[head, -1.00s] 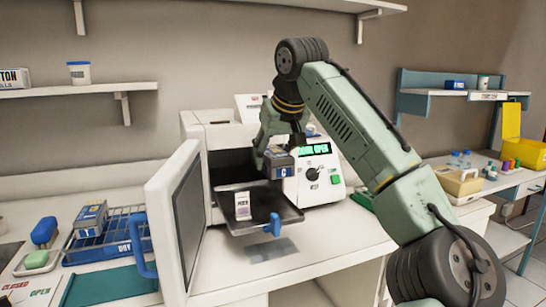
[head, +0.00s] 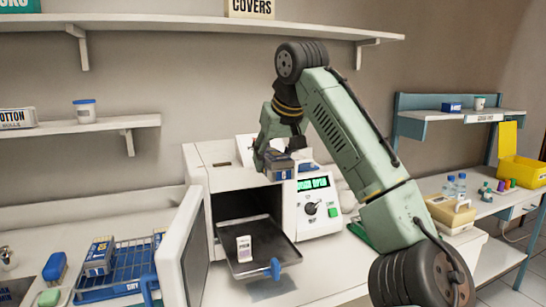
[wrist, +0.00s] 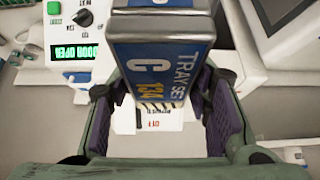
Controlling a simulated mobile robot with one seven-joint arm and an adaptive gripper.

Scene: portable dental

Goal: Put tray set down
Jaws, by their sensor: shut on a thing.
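My gripper (head: 268,158) is shut on a tray set (head: 281,167), a grey-topped box with a blue label. In the wrist view the tray set (wrist: 160,60) reads "TRAY SET C 134" and sits between the purple finger pads. It is held in the air in front of the sterilizer's (head: 215,160) upper front, left of the green "DOOR OPEN" display (head: 313,183). A dark pulled-out tray (head: 262,262) below carries a small white labelled pack (head: 244,249). Another similar box (head: 98,256) stands on the blue "DRY" rack (head: 125,285) at left.
The sterilizer door (head: 190,255) stands open at the left of the chamber. A blue handle (head: 275,268) juts from the tray's front. Wall shelves (head: 200,30) hang above. A side bench (head: 485,205) at right holds bottles and a yellow bin (head: 520,172).

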